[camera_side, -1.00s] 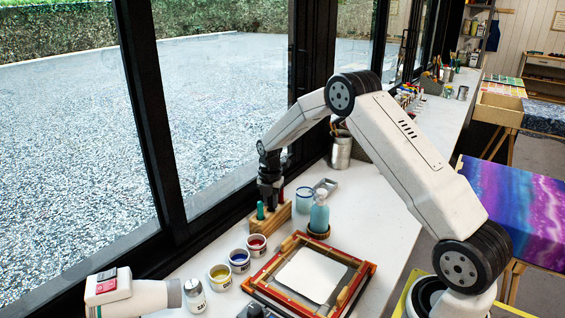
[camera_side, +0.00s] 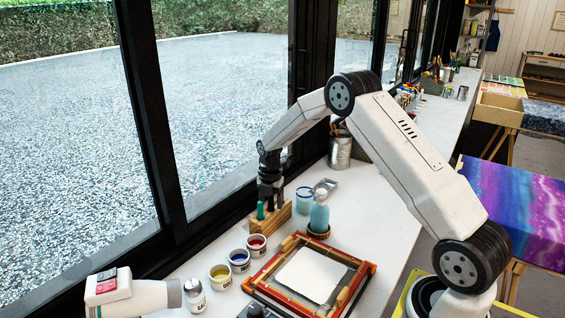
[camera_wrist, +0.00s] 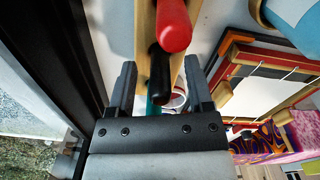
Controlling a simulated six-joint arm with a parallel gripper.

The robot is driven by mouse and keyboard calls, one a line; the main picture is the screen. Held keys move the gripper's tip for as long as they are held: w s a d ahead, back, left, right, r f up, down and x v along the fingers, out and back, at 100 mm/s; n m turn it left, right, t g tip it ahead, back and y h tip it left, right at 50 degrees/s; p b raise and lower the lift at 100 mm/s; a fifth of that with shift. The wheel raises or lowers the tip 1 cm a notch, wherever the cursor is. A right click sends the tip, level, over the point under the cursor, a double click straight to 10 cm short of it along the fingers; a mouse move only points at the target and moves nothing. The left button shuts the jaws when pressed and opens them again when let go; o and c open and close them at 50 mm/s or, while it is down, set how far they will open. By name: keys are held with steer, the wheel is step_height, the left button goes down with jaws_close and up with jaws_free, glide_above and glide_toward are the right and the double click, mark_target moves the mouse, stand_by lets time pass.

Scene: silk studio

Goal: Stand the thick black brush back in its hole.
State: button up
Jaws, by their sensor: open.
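The thick black brush (camera_wrist: 159,72) shows in the wrist view as a black handle between my fingers, over the wooden block (camera_wrist: 145,32). It appears upright, in line with the block's row; its lower end is hidden, so I cannot see how deep it sits. My gripper (camera_wrist: 154,80) is open, one finger on each side of the black handle, with visible gaps. In the side view my gripper (camera_side: 269,193) points down at the block (camera_side: 274,221) and mostly hides the black brush. A red handle (camera_wrist: 173,25) and a teal handle (camera_side: 260,210) stand beside it in the block.
A blue bottle (camera_side: 319,216) and a glass jar (camera_side: 304,200) stand right of the block. Paint pots (camera_side: 239,260) and a framed screen (camera_side: 253,283) lie in front. The window frame (camera_side: 170,190) rises close on the left.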

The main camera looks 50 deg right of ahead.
steer(key=shift+r, duration=3.75)
steer(key=shift+a, duration=0.1)
steer(key=shift+s+a, duration=0.15)
steer(key=shift+a, duration=0.05)
steer(key=s+a+m+t, duration=0.1)
steer(key=s+a+m, duration=0.7)
steer(key=s+m, duration=0.2)
steer(key=s+a+m+t, duration=0.1)
steer(key=s+a+m, duration=0.7)
steer(key=s+m, duration=0.3)
steer(key=shift+s+a+r+t, duration=0.3)
steer(key=shift+s+a+r, duration=0.1)
steer(key=shift+s, duration=0.4)
